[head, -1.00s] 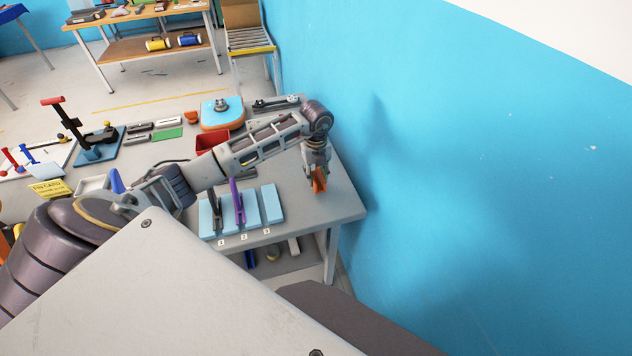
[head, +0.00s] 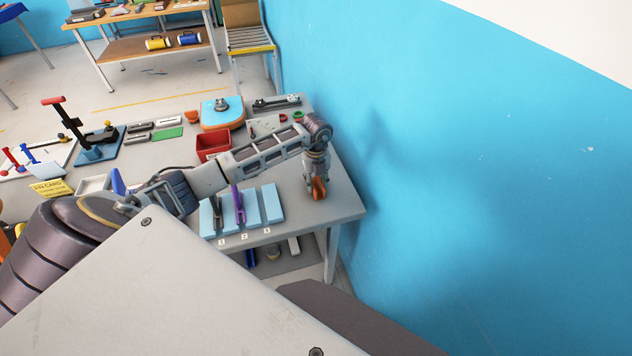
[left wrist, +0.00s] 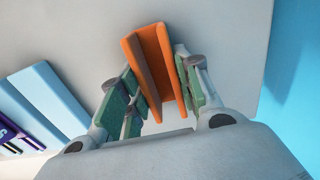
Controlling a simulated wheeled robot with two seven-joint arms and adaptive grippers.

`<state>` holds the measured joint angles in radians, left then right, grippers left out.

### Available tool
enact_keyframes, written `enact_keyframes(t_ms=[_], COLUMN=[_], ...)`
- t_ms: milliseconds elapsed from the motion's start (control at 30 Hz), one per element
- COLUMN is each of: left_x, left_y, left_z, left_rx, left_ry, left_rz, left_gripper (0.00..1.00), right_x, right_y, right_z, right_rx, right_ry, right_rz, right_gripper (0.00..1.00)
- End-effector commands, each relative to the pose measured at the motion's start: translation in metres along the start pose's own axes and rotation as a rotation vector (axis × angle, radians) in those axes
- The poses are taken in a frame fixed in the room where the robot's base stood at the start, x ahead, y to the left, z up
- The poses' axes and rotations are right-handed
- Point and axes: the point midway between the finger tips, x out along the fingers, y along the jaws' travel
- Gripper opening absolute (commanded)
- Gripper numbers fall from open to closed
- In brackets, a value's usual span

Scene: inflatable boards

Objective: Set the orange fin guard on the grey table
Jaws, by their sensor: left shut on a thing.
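The orange fin guard (head: 319,188) is a channel-shaped piece. It shows large in the left wrist view (left wrist: 155,62), between the green pads of my left gripper (left wrist: 160,92). In the head view my left gripper (head: 317,177) points down over the right end of the grey table (head: 343,205), shut on the guard. The guard is at or just above the tabletop; I cannot tell whether it touches. My right gripper is in neither view.
Light blue numbered blocks (head: 272,203) holding a black and a purple fin stand left of the gripper. A red bin (head: 213,146) is behind the arm. The blue wall (head: 480,170) rises close on the right. Bare tabletop surrounds the guard.

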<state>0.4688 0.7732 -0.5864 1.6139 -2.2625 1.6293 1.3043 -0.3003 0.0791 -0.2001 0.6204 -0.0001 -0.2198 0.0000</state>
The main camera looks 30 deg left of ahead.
Motion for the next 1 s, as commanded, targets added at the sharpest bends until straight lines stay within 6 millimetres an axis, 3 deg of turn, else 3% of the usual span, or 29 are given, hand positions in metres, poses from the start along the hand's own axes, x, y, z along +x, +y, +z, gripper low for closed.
enact_keyframes(t_ms=[33,200,667,1000], left_x=[0.001,0.001,-0.002,-0.037], left_y=[0.0,0.0,0.0,-0.001], left_z=[0.0,0.0,0.0,0.001], left_rx=[0.0,0.0,0.0,0.0], left_ry=[0.0,0.0,0.0,-0.002], left_rz=[0.0,0.0,0.0,-0.003], left_gripper=[0.36,0.55,0.55,0.55], right_x=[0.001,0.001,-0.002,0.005], right_y=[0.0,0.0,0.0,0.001], right_z=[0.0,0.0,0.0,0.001], right_rx=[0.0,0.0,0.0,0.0], right_ry=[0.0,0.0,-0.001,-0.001], right_rz=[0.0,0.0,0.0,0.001], right_gripper=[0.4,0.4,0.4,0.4])
